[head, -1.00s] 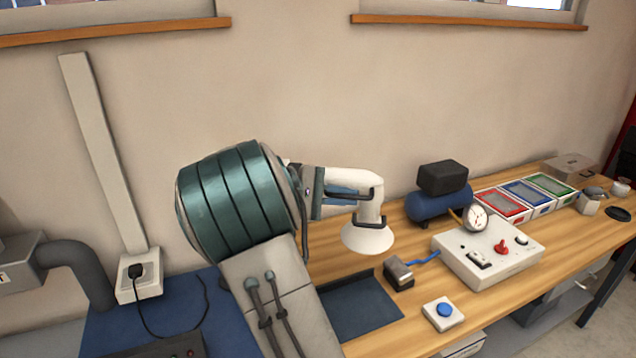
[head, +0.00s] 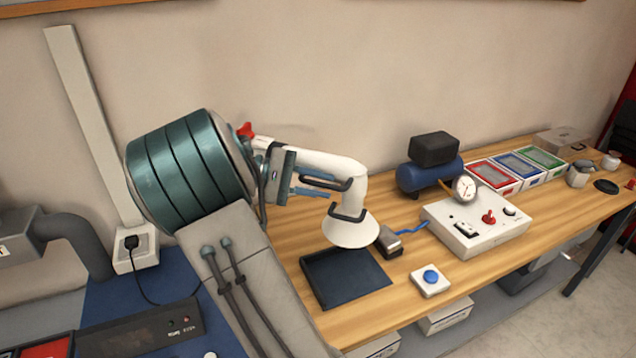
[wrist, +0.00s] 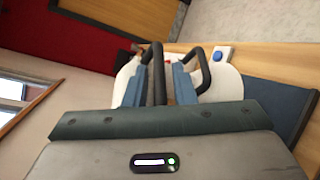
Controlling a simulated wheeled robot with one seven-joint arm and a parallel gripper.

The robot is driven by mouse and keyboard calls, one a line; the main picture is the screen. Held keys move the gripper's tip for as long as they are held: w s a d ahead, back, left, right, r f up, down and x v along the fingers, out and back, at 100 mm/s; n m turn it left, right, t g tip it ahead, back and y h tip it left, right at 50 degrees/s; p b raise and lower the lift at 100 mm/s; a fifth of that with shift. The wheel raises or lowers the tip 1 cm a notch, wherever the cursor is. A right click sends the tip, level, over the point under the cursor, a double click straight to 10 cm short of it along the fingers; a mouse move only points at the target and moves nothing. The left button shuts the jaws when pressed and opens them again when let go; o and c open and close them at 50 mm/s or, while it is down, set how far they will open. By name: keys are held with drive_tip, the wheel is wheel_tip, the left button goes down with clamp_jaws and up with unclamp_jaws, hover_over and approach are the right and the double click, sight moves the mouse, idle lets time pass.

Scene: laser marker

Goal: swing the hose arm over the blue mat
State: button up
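The hose arm (head: 345,166) is a white jointed tube ending in a downturned white cone hood (head: 352,232). It has black loop handles near the hood. In the head view, the hood hangs above the back right part of the dark blue mat (head: 330,290), which lies flat on the bench; the mat also shows at right in the wrist view (wrist: 285,105). My gripper (head: 316,186) reaches in from the left. The actual contact is hard to see.
A blue compressor (head: 428,175) and coloured trays (head: 520,168) are further back.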

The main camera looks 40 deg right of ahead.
drive_tip(key=shift+o, duration=0.3)
drive_tip(key=b+v, duration=0.2)
drive_tip(key=v, duration=1.2)
drive_tip(key=shift+s, duration=0.15)
drive_tip(key=s+d+f+n+t+y, duration=0.2)
drive_tip(key=s+f+t+y, duration=0.35)
drive_tip(key=s, duration=0.35)
drive_tip(key=s+a+f+t+y, duration=0.5)
drive_tip(key=s+a+t+y, duration=0.1)
drive_tip(key=s+a, duration=0.5)
drive_tip(key=shift+s+a+m+t+y, duration=0.35)
drive_tip(key=shift+s+a+m+t, duration=0.05)
drive_tip(key=shift+s+t, duration=0.35)
drive_tip(key=shift+d, duration=0.1)
idle(0.5)
